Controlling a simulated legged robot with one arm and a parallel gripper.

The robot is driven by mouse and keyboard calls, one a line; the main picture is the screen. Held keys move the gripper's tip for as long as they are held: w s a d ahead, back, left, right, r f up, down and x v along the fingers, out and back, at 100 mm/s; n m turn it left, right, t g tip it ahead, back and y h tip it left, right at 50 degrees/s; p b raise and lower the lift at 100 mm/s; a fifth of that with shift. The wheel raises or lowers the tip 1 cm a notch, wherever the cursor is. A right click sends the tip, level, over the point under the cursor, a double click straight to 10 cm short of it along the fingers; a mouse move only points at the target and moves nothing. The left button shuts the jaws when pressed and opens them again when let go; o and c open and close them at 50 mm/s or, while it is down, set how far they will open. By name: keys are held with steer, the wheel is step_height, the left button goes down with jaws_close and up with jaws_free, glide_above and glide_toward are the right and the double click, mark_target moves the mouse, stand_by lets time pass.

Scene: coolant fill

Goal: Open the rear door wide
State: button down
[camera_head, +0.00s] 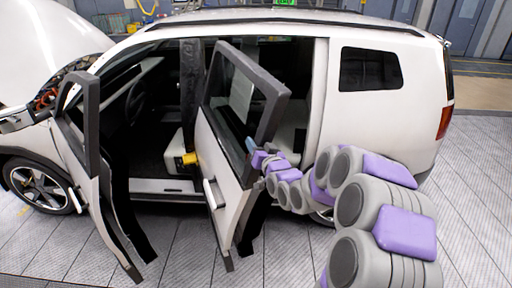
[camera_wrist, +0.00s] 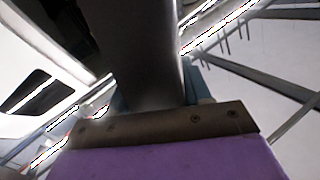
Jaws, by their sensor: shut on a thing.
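The white car (camera_head: 345,130) stands side-on in the head view. Its rear door (camera_head: 222,142) stands well out from the body, with a dark window frame and a pale handle on its outer side. My gripper (camera_head: 252,147) is at the rear edge of this door, beside the window frame, and is shut on that edge. In the wrist view a dark grey bar, the door frame (camera_wrist: 135,50), runs between the jaws of my gripper (camera_wrist: 150,105). The fingertips are mostly hidden behind the bar and the gripper's metal plate.
The front door (camera_head: 90,165) also stands open, left of the rear door. The hood (camera_head: 45,45) is raised. A box with a yellow part (camera_head: 182,155) sits inside the car by the sill. Tiled floor (camera_head: 480,200) is clear at the right.

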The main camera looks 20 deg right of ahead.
steer(key=shift+r, duration=0.2)
steer(key=c, duration=0.8)
jaws_free()
steer(key=shift+a, duration=0.1)
steer(key=shift+o, duration=1.1)
steer(key=shift+a+f, duration=0.1)
steer(key=shift+a, duration=0.25)
steer(key=shift+s+d, duration=0.2)
steer(key=shift+s, duration=0.1)
steer(key=s+b, duration=0.3)
steer(key=s, duration=0.5)
steer(key=shift+s+d+f, duration=0.2)
steer(key=shift+s+d, duration=0.1)
steer(key=shift+d, duration=0.15)
steer(key=shift+s+b, duration=0.1)
steer(key=shift+b, duration=0.65)
